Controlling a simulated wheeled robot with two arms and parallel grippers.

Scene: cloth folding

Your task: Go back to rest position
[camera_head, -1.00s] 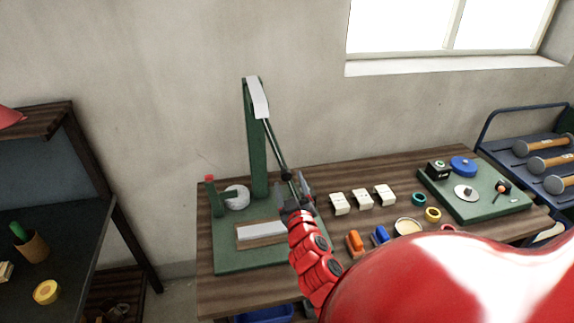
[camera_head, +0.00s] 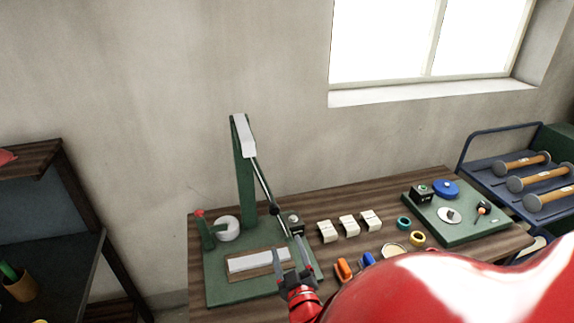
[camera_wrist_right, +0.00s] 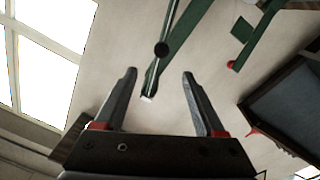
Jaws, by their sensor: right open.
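My right gripper (camera_head: 291,265) is at the right front of the green press-like stand (camera_head: 243,170) on the wooden table. Its two fingers are apart and nothing is between them. In the right wrist view the open gripper (camera_wrist_right: 160,85) also shows empty, with the stand's dark rod and green post (camera_wrist_right: 190,35) beyond it. My red right arm covers the lower right of the head view. My left gripper is in neither current view.
The wooden table (camera_head: 370,190) holds white blocks (camera_head: 348,226), coloured rings (camera_head: 404,223) and a green board (camera_head: 480,227). A blue rack (camera_head: 476,170) with hammers stands at the right. A dark shelf unit (camera_head: 60,240) is at the left.

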